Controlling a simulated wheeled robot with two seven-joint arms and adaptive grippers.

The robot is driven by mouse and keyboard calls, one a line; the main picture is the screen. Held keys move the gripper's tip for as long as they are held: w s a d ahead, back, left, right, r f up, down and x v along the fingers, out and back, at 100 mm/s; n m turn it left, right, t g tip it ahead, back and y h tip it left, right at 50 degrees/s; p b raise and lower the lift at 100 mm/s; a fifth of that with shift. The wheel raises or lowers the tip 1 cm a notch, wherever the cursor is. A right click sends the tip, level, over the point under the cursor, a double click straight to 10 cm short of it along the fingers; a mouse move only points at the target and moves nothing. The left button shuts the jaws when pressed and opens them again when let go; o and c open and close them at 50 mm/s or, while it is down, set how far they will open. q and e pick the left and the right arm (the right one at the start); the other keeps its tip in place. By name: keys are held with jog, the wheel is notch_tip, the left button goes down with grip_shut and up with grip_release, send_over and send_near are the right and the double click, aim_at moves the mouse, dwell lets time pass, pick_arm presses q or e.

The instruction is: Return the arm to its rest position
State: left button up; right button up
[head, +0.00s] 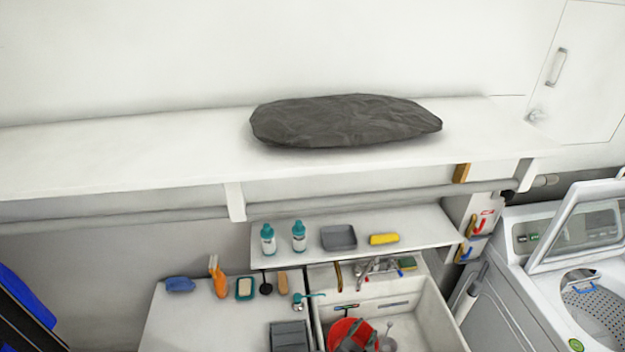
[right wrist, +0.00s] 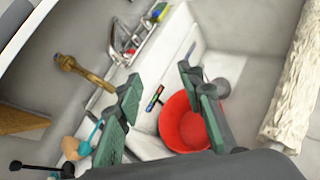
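My right gripper (head: 359,337) shows at the bottom edge of the head view, low in the picture over the sink and partly cut off. In the right wrist view its two green-padded fingers (right wrist: 160,78) are spread apart with nothing between them. A red bowl (right wrist: 182,128) lies beyond and below the fingers in the sink; it also shows in the head view (head: 337,330), partly covered by the gripper. I cannot tell whether the gripper touches the bowl. My left gripper is not in view.
A dark grey bag-like bundle (head: 345,121) lies on the long white upper shelf (head: 120,155). A small lower shelf (head: 355,250) holds two bottles, a grey tray and a yellow sponge. The tap (head: 378,267) stands behind the sink (head: 425,325). An open washing machine (head: 500,305) is at right.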

jog(key=s+d+f+m+g+y, duration=0.1)
jog(key=s+d+f+m+g, duration=0.1)
jog(key=s+d+m+g, duration=0.3)
jog(key=s+d+f+m+g+y, duration=0.1)
jog(key=s+d+f+m+y, duration=0.15)
jog(key=s+m, duration=0.55)
jog(key=s+d+r+m+g+y, duration=0.1)
jog(key=s+d+r+m, duration=0.1)
jog(key=s+d+m, duration=0.45)
jog(key=s+d+r+m+y, duration=0.15)
jog(key=s+d+m, duration=0.25)
jog(key=s+m, duration=0.45)
jog(key=s+a+f+n+g+b, duration=0.1)
jog(key=s+f+b, duration=0.15)
jog(key=f, duration=1.45)
jog(key=s+f+n+g+b, duration=0.1)
jog(key=f+n+b, duration=0.15)
jog(key=f, duration=1.55)
pick_arm(q)
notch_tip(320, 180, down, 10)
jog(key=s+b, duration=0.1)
jog(key=b, duration=0.4)
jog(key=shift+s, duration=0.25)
pick_arm(e)
jog(key=s+f+g, duration=0.1)
jog(key=s+f, duration=1.8)
jog(key=f, duration=0.3)
jog(key=shift+a+f, duration=0.15)
jog(key=shift+a, duration=0.05)
